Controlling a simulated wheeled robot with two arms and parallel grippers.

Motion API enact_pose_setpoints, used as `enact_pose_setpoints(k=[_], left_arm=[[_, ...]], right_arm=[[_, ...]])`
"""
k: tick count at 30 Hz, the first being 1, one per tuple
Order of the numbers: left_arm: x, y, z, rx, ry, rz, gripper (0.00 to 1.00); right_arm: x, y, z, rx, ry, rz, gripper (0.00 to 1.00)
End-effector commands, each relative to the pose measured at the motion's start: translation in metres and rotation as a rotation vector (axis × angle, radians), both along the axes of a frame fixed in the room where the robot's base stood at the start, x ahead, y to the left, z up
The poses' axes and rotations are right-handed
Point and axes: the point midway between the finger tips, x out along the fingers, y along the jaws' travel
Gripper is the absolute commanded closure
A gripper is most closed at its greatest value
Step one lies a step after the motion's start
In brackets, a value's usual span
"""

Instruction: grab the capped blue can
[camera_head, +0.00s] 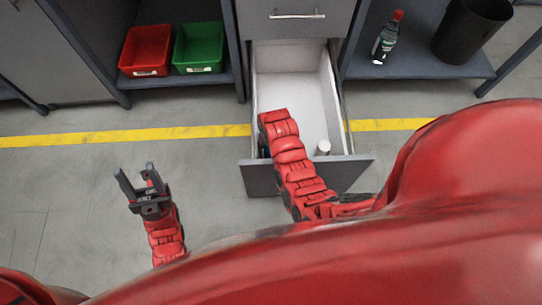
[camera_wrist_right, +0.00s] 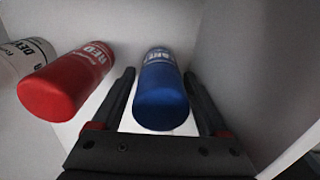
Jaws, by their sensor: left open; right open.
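The blue can (camera_wrist_right: 161,95) is in the right wrist view, its blue rounded end toward the camera and pale lettering on its side. My right gripper (camera_wrist_right: 159,73) is open, with one finger on each side of the can; whether either finger touches it I cannot tell. In the head view my right arm reaches into the open drawer (camera_head: 300,85), and it hides the blue can and most of that gripper. My left gripper (camera_head: 136,176) is open and empty above the floor, left of the drawer.
A red can (camera_wrist_right: 66,84) and a white can (camera_wrist_right: 28,58) stand left of the blue can. A pale can (camera_head: 323,147) shows near the drawer's front. Red (camera_head: 146,50) and green (camera_head: 198,46) bins, a bottle (camera_head: 386,38) and a black bucket (camera_head: 471,30) sit on shelves.

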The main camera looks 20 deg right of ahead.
Motion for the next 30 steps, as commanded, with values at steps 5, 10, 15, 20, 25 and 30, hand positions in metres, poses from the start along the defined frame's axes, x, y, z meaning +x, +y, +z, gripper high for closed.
enact_pose_setpoints(k=[5,10,15,20,25,30], left_arm=[[0.0002,-0.0005,0.0004,0.002,0.0,-0.001,0.5],[0.0003,-0.0004,0.0005,0.002,0.0,-0.001,0.5],[0.0003,-0.0004,0.0005,0.001,0.0,-0.001,0.5],[0.0003,-0.0004,0.0004,0.001,0.001,-0.001,0.5],[0.0003,-0.0003,0.0005,0.001,0.001,-0.001,0.5],[0.0002,0.0002,0.003,-0.002,0.001,0.0,0.5]], right_arm=[[-0.0001,0.0001,-0.001,0.0,0.0,0.0,0.23],[-0.0002,0.0001,-0.0009,0.0,0.001,0.0,0.48],[-0.0003,0.0002,-0.0009,0.0,0.001,0.0,0.79],[-0.0004,0.0003,-0.001,0.0,0.001,0.001,1.0],[-0.0003,0.0004,-0.0009,0.0,0.001,0.001,1.0],[0.0001,0.0003,0.0045,0.0,0.0,0.001,1.0]])
